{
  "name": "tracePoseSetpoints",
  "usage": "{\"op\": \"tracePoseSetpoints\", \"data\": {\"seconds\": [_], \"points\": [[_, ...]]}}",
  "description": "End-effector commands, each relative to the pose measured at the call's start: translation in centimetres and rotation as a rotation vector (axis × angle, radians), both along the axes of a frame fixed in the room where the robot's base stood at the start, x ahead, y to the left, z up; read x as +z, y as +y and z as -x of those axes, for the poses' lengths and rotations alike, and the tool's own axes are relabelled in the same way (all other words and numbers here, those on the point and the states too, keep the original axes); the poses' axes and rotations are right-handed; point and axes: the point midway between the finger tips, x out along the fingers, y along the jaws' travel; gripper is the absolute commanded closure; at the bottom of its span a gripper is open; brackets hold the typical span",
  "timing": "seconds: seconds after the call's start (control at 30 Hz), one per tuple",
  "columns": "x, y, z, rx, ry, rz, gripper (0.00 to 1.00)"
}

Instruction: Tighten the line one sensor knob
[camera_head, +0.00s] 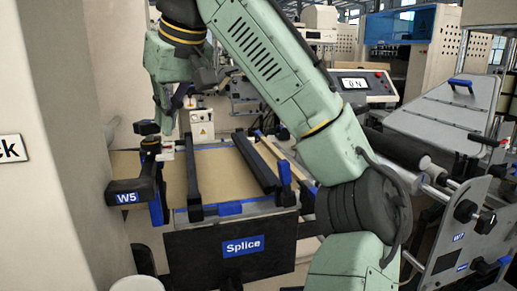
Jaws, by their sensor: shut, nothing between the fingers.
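My arm arches from the lower right to the upper left, and my gripper (167,128) points down at the left end of the splice table. Its fingers are shut with nothing between them. A small white box with a warning label (202,126) stands just right of the gripper.
The splice table (215,175) has a tan sheet, black bars with blue ends and a Splice sign (243,245). A pale wall or column (45,200) closes off the left. A display panel (355,84) and rollers (405,155) stand on the right, partly behind my arm.

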Motion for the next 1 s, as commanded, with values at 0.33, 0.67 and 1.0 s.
{"op": "tracePoseSetpoints", "data": {"seconds": [0.33,0.67,1.0], "points": [[0.04,0.29,-0.11,0.0,0.0,0.0,1.0],[0.01,0.69,-0.25,0.001,0.0,0.0,1.0],[-0.07,0.96,-0.29,0.002,0.001,-0.001,1.0]]}}
